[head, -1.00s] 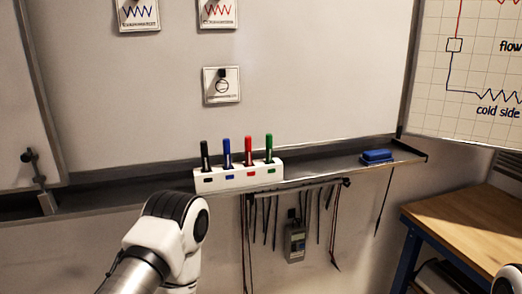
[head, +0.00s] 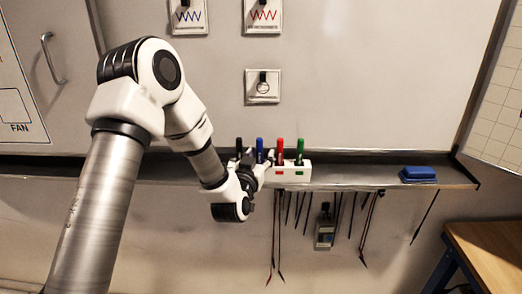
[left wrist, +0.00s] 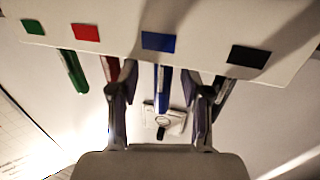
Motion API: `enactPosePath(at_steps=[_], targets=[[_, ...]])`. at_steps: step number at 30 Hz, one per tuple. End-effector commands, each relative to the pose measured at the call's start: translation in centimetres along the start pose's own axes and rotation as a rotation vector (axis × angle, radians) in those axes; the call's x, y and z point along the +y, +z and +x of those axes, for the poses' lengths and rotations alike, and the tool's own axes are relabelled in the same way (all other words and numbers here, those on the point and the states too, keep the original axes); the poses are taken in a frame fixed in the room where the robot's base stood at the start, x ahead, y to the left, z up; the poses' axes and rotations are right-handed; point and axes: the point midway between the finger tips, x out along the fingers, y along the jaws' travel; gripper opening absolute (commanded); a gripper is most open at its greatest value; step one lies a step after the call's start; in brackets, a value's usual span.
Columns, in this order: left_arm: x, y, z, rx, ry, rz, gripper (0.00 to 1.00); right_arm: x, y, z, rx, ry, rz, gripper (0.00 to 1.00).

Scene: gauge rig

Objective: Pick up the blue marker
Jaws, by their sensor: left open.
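The blue marker (head: 259,149) stands upright in a white holder (head: 292,172) on the board's ledge, between the black marker (head: 239,147) and the red marker (head: 280,149). My left gripper (head: 259,170) is at the holder's front left and hides part of it. In the left wrist view, the open left gripper (left wrist: 161,98) has one finger on each side of the blue marker (left wrist: 163,88). I cannot tell whether either finger touches it. The holder's blue label (left wrist: 158,42) is above it in that view. My right gripper is out of view.
The green marker (head: 300,150) stands at the holder's right end. A blue eraser (head: 417,174) lies on the ledge (head: 360,180) further right. Cables and a meter (head: 325,232) hang below. A wooden table (head: 487,252) is at the lower right.

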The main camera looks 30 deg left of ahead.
Motion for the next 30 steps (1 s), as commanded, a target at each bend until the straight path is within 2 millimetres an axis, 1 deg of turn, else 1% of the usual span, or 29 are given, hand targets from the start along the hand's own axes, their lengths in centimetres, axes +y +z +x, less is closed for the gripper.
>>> enactPosePath(at_steps=[1,3,8,9,12,24,28,30], targets=[[0.0,-0.2,0.6,0.000,0.000,0.001,0.47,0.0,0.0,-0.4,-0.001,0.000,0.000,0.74],[0.0,0.1,0.9,-0.002,0.001,0.001,0.47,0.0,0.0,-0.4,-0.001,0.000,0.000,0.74],[0.0,0.2,0.8,-0.002,0.001,0.000,0.47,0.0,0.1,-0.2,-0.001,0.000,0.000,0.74],[0.0,0.2,0.8,-0.002,0.001,0.000,0.33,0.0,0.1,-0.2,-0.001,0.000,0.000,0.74],[0.0,0.2,0.8,-0.002,0.001,0.000,0.00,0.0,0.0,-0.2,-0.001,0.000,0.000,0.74],[0.0,0.0,0.8,-0.001,0.001,0.000,0.00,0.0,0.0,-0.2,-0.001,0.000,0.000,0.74],[0.0,-1.1,0.8,0.001,0.000,-0.002,0.00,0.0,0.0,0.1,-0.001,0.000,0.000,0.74],[0.0,-2.0,0.8,0.003,0.001,-0.001,0.00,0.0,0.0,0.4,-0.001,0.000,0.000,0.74]])
